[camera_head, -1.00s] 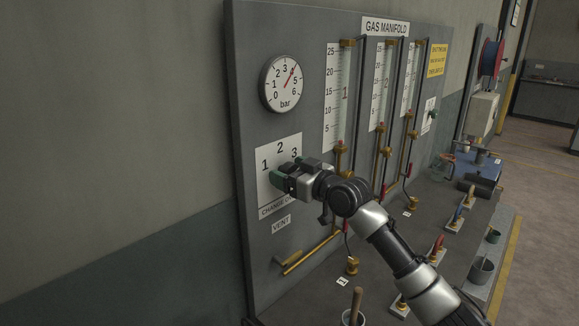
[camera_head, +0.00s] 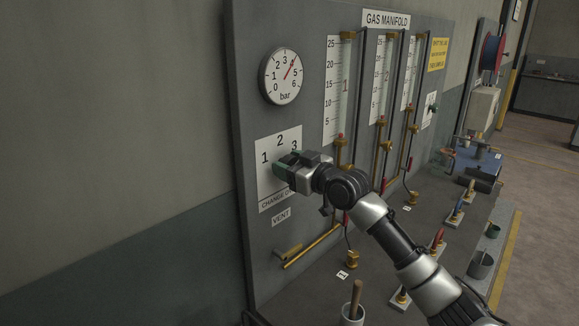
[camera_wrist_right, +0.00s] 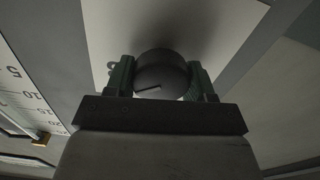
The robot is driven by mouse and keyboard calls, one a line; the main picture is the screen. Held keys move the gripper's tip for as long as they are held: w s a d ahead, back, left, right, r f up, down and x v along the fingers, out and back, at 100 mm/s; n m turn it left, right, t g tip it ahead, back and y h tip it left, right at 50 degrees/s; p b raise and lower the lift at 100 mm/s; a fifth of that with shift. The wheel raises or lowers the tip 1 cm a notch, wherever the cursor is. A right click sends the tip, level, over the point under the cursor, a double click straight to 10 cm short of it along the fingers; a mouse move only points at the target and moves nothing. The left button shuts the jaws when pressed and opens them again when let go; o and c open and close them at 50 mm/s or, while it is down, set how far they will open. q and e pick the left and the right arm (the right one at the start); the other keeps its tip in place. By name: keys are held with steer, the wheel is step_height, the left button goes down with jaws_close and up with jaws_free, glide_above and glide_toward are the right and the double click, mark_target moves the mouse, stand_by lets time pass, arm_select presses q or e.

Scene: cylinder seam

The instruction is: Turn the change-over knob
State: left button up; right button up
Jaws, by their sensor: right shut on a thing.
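My right gripper (camera_head: 284,160) is at this plate, below the 2 and left of the 3. In the right wrist view my right gripper (camera_wrist_right: 162,80) has its green-padded fingers on both sides of the knob, shut on it. I cannot tell which number the pointer line faces. My left gripper is out of view.
A bar gauge (camera_head: 282,76) sits above the plate, its needle near 4. A VENT label (camera_head: 281,217) and brass lever (camera_head: 287,252) are below. Flow tubes (camera_head: 337,88) and pipes stand right of my gripper. A cup (camera_head: 353,313) holding a stick stands on the bench.

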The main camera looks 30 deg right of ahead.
steer(key=n+b, duration=0.1)
steer(key=n, duration=0.2)
steer(key=shift+f+b, duration=0.1)
steer(key=shift+b, duration=0.2)
steer(key=shift+a+n, duration=0.1)
steer(key=shift+n, duration=1.8)
steer(key=n+p, duration=0.2)
steer(key=n, duration=0.2)
steer(key=shift+a+p, duration=0.1)
steer(key=shift+p, duration=0.25)
steer(key=n+p, duration=0.2)
steer(key=n, duration=0.3)
steer(key=shift+s+p, duration=0.1)
steer(key=shift+p, duration=0.25)
steer(key=n, duration=0.1)
steer(key=n+p, duration=0.1)
steer(key=n, duration=0.2)
steer(key=shift+f+p, duration=0.25)
steer(key=shift+p, duration=0.15)
steer(key=shift+f+n+p, duration=0.2)
steer(key=shift+n+p, duration=0.25)
steer(key=shift+n, duration=1.15)
